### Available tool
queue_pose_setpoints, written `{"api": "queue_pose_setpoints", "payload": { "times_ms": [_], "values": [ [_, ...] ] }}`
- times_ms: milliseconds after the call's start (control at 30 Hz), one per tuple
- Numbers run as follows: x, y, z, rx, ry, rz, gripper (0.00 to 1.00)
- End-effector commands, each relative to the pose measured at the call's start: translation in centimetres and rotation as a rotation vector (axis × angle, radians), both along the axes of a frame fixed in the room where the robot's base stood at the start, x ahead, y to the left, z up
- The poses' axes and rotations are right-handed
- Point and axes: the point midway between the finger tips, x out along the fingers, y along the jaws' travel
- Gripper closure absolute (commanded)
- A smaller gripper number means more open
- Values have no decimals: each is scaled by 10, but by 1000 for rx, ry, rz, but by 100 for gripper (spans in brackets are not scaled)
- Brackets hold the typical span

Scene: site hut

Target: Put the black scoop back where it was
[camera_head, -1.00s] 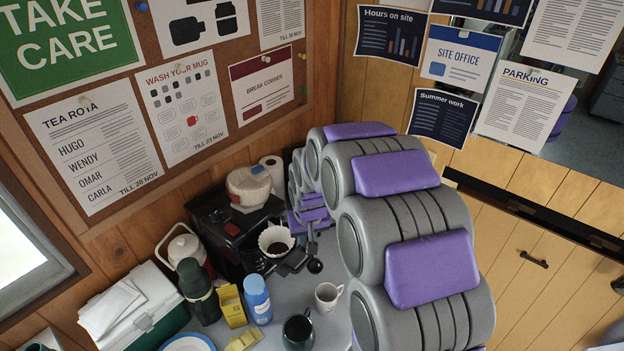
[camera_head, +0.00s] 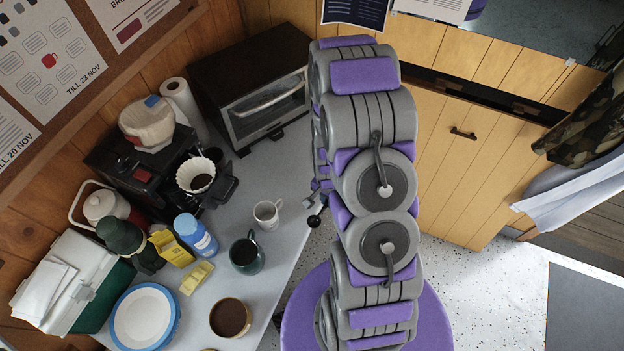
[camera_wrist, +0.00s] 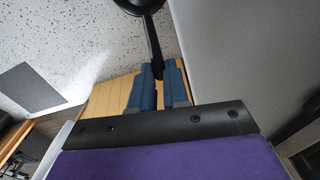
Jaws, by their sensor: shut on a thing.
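The black scoop shows in the wrist view (camera_wrist: 153,40), its handle between the two blue fingers of my gripper (camera_wrist: 158,75) and its round bowl cut by the top edge. In the head view a small dark round end, which looks like the scoop's bowl (camera_head: 314,221), hangs by the counter's right edge. My gripper is mostly hidden behind my arm there. It is shut on the handle, clear of the counter (camera_head: 262,185). A round tin with brown contents (camera_head: 230,318) stands at the counter's front.
A coffee machine with a white paper filter (camera_head: 196,175), a toaster oven (camera_head: 262,95) and a paper roll (camera_head: 183,105) stand at the back. A white mug (camera_head: 267,214), dark green mug (camera_head: 245,256), blue bottle (camera_head: 197,236), yellow carton (camera_head: 172,250) and blue-rimmed plate (camera_head: 145,318) crowd the counter.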

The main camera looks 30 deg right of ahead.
Motion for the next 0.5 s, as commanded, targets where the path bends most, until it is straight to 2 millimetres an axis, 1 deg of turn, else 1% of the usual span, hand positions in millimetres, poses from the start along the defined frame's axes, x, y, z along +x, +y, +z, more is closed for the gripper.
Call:
{"api": "queue_pose_setpoints", "payload": {
  "times_ms": [33,100,200,500],
  "values": [
    [-11,-2,-6,8,7,-42,100],
    [-19,-5,-12,13,8,-82,100],
    [-25,-6,-16,17,9,-109,100],
    [-25,-9,-17,21,8,-115,100]
  ]
}}
